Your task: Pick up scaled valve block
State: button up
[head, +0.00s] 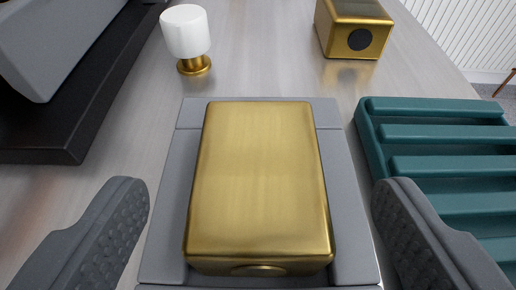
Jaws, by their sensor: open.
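A brass-coloured block (260,180) lies on a grey tray-like holder (163,225) in the middle of the head view. A round feature shows low on its near face. A second brass block (350,30) with a dark round spot on its front stands at the back right. I cannot tell from their looks which one is the scaled valve block. My gripper (262,228) is open, one finger on each side of the near block. Both fingers appear apart from it, and nothing is between them but the block and holder.
A green slatted rack (440,135) stands close on the right, beside my right finger. A white-topped knob on a brass base (186,35) stands at the back left. A black platform (75,130) with a grey body is at the left. Bare tabletop (265,60) lies behind the holder.

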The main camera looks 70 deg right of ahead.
aim_at(260, 171)
jog(key=b+x, duration=0.1)
jog(key=x, duration=0.3)
jog(key=shift+w+d+f, duration=0.15)
jog(key=shift+d+f, duration=0.05)
jog(key=shift+d, duration=0.15)
jog(key=c, duration=1.3)
jog(key=shift+o, duration=0.2)
